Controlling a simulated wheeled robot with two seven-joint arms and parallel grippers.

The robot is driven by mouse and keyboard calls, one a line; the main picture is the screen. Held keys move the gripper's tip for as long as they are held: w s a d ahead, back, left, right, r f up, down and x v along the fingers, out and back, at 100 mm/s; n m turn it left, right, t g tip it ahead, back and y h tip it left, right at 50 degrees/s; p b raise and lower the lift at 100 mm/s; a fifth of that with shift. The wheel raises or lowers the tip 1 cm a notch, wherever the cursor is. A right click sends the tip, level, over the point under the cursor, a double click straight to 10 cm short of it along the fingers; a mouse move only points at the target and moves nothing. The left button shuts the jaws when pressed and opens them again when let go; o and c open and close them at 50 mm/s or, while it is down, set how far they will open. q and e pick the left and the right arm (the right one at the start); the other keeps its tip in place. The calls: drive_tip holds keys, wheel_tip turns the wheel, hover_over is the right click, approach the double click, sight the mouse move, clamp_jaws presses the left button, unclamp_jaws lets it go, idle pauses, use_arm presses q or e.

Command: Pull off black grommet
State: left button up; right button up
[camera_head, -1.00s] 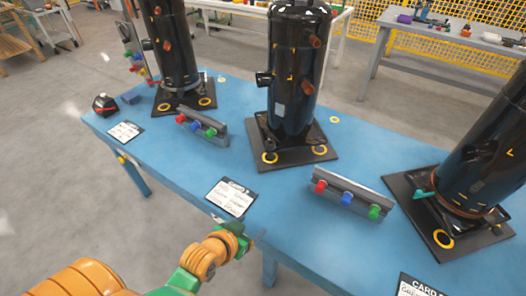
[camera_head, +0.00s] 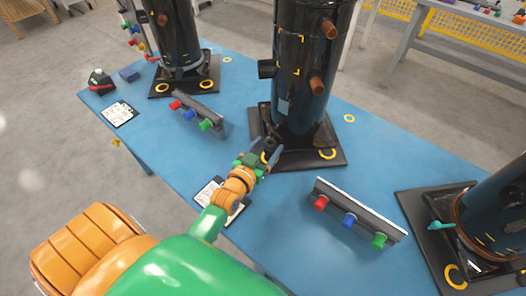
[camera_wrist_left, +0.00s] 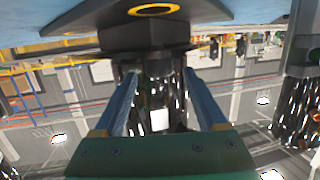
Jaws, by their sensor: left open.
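The middle black compressor (camera_head: 300,85) stands upright on a dark square base plate (camera_head: 335,165). A small dark piece (camera_head: 270,143) shows at its front left foot, between my left gripper's fingers; it may be the black grommet, but I cannot tell for sure. My left gripper (camera_head: 268,153) is open at this corner, with its fingers pointing to the foot. In the upside-down left wrist view, the open fingers (camera_wrist_left: 158,100) point toward a dark faceted block (camera_wrist_left: 145,35) by the plate's yellow ring (camera_wrist_left: 154,9). I see no clear contact. My right gripper is out of view.
Racks with red, blue and green caps stand on the blue table (camera_head: 240,85), left (camera_head: 197,110) and right (camera_head: 350,215) of my gripper. A white card (camera_head: 218,197) lies under my left arm. Other compressors stand left (camera_head: 177,35) and right (camera_head: 495,215).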

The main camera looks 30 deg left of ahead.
use_arm(q)
drive_tip(key=w, duration=0.1)
drive_tip(key=w+f, duration=0.1)
drive_tip(key=shift+w+a, duration=0.1)
drive_tip(key=shift+w, duration=0.3)
drive_tip(key=shift+s+r, duration=0.1)
drive_tip(key=shift+r, duration=0.05)
drive_tip(key=c, duration=0.3)
clamp_jaws()
idle(1.0)
